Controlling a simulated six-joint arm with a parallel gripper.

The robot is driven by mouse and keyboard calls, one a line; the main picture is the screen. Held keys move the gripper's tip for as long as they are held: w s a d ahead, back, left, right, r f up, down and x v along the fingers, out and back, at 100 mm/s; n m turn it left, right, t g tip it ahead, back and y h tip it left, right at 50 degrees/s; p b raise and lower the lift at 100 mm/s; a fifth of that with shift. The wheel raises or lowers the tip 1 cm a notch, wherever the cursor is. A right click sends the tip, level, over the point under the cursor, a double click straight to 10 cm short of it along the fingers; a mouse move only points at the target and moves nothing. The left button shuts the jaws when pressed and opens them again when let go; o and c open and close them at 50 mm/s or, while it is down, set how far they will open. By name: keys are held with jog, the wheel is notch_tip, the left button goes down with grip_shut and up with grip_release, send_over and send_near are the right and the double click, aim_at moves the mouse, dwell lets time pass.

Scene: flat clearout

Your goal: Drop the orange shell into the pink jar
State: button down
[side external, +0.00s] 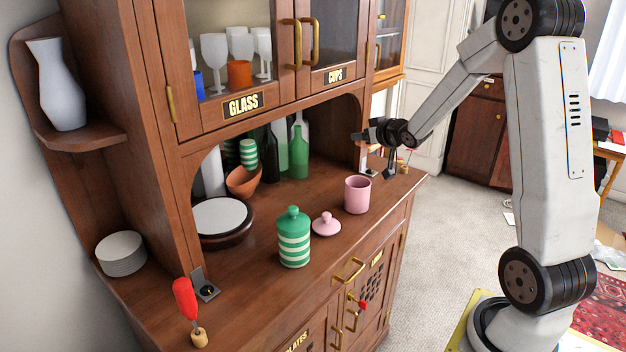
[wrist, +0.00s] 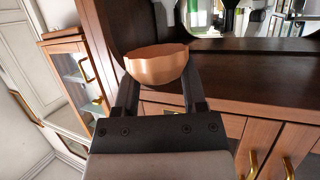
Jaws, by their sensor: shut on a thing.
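The orange shell (wrist: 157,63), a copper-coloured bowl shape with a scalloped rim, sits at the fingertips of my gripper (wrist: 160,92) in the wrist view. My gripper is shut on it. In the side view my gripper (side external: 376,150) hangs over the right end of the counter, behind and above the pink jar; I cannot make out the shell there. The pink jar (side external: 357,196) stands upright and open on the counter near its right front edge. Its pink lid (side external: 326,224) lies beside it to the left.
A green striped bottle (side external: 294,238) stands left of the lid. Bottles (side external: 299,152) and an orange-brown bowl (side external: 243,181) fill the alcove. The cabinet side and upper doors (side external: 275,50) rise close to my gripper.

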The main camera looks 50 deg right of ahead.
jog(key=shift+f, duration=0.15)
jog(key=shift+f, duration=2.85)
jog(key=shift+c, duration=0.3)
grip_release()
jog(key=shift+s, duration=0.15)
jog(key=v, duration=0.7)
jog(key=shift+s+r, duration=0.15)
jog(key=shift+s, duration=0.1)
jog(key=shift+a, duration=0.2)
